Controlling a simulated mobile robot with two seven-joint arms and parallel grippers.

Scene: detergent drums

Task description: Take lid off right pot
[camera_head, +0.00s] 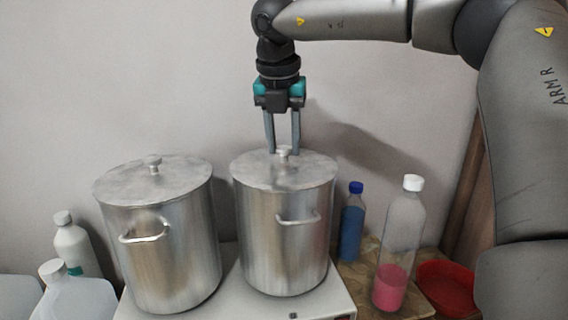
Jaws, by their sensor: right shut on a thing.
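The right pot (270,235) is a tall steel pot with a side handle. It stands on a white surface. Its round metal lid (255,172) lies on top and appears level on the rim. My right gripper (283,150) reaches down from above, with its fingers at the lid's knob (285,155) and shut on it. The left pot (170,255) stands beside it with its own lid (150,180) on and the knob upright. My left gripper is not in view.
A blue bottle (352,225) and a clear bottle with pink liquid (400,245) stand right of the pots on a wooden board. A red bowl (447,285) is farther right. White bottles (72,243) and a jug (75,298) stand at left. A wall is behind.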

